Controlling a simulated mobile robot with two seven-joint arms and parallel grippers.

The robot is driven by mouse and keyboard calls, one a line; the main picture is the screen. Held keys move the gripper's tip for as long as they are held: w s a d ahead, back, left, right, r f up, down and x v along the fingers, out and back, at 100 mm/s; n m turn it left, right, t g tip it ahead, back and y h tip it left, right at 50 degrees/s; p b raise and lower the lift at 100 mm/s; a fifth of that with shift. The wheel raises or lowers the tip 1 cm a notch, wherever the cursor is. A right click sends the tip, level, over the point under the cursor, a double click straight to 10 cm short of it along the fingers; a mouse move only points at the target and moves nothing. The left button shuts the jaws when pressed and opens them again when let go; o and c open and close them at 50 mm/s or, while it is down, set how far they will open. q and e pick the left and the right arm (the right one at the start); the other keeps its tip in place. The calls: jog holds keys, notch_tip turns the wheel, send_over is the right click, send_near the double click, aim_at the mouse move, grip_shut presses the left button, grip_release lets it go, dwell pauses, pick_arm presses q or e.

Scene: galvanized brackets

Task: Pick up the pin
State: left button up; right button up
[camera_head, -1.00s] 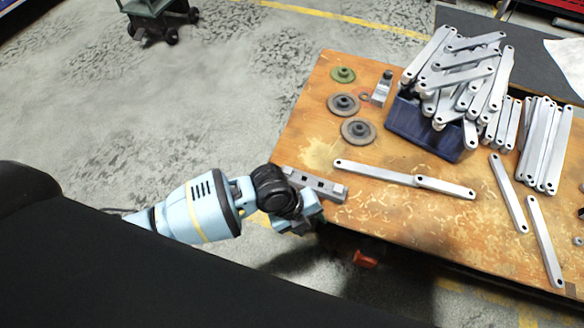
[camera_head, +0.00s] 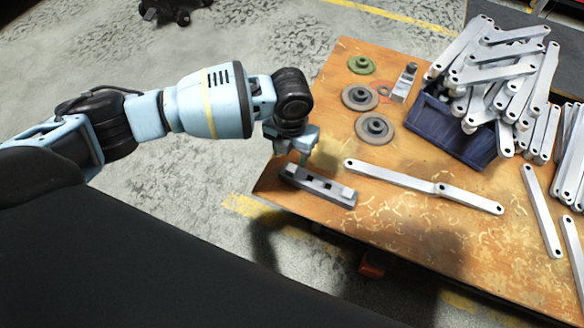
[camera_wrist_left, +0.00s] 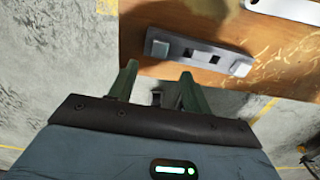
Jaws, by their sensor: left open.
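I cannot pick out the pin with certainty in either view. A grey fixture bar (camera_head: 318,186) with light square pads and dark square holes lies near the table's front left edge. It also shows in the left wrist view (camera_wrist_left: 198,52). My left gripper (camera_head: 303,158) is over the table edge, just behind the bar's left end. In the left wrist view its two green fingers (camera_wrist_left: 157,82) are apart, with the bar ahead of them. A small dark shape (camera_wrist_left: 157,98) shows between the fingers; I cannot tell what it is. My right gripper is not in view.
Two bracket strips (camera_head: 395,178) lie end to end on the wooden table (camera_head: 400,225). A blue bin (camera_head: 450,132) heaped with strips stands behind. Flanged discs (camera_head: 375,128) and a small grey block with a dark top (camera_head: 405,83) are at the back left.

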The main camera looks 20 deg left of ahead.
aim_at(292, 168)
pick_arm(q)
jog(key=shift+w+f+b, duration=0.1)
jog(key=shift+f+b, duration=0.2)
jog(key=shift+f, duration=0.95)
jog(key=f, duration=0.1)
jog(key=f+b, duration=0.1)
jog(key=f, duration=0.2)
jog(key=shift+w+f+b, duration=0.2)
jog(key=shift+w+b, duration=0.05)
jog(key=shift+b, duration=0.05)
jog(key=shift+c, duration=0.3)
grip_shut()
jog(key=shift+r, duration=0.15)
